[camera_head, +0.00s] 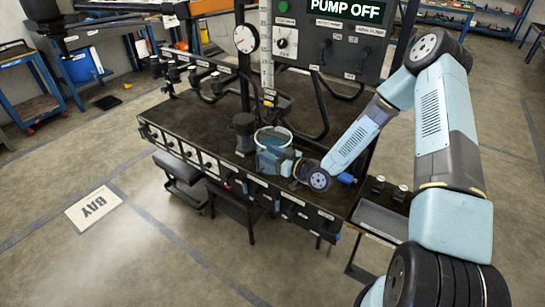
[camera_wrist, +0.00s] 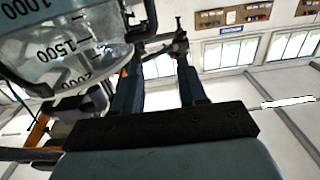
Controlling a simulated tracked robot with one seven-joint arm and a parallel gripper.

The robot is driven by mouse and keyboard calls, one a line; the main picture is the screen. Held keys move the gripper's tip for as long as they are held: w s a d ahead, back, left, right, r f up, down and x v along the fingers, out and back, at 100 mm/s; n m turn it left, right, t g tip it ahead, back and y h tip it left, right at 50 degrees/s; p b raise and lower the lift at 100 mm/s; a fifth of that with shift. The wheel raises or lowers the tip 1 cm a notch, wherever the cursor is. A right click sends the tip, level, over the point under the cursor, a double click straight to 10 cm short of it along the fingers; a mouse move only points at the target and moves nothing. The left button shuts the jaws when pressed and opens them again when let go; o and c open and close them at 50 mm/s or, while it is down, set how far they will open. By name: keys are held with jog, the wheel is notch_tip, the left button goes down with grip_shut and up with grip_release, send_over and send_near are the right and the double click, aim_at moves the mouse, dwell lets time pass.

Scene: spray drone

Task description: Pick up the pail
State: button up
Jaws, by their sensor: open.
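The pail (camera_head: 273,135) stands on the dark bench top, near its front edge. It has a pale rim and a teal inside, and its front is partly hidden by my gripper (camera_head: 274,160). My gripper is low over the bench front, close to the pail; its fingers cannot be made out in the head view. In the wrist view my gripper (camera_wrist: 160,62) has its two fingers apart, with no object clearly held between them. A clear vessel (camera_wrist: 62,55) marked 1000, 1500 and 2000 is close on the left there; I cannot tell whether it is the pail.
A dark cylindrical part (camera_head: 244,132) stands just left of the pail. A panel (camera_head: 325,45) with a PUMP OFF display, a gauge (camera_head: 245,39) and a black frame rise behind. Black hooked fittings (camera_head: 205,82) line the left. Open floor (camera_head: 140,265) is in front.

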aim_at(270, 169)
notch_tip(270, 169, down, 8)
jog(key=r, duration=0.1)
jog(key=x, duration=0.7)
jog(key=shift+w+a+f, duration=0.15)
jog(key=shift+a+f, duration=0.05)
jog(key=shift+a, duration=0.05)
jog(key=shift+c, duration=0.4)
grip_shut()
jog(key=shift+r, duration=0.1)
dwell(0.8)
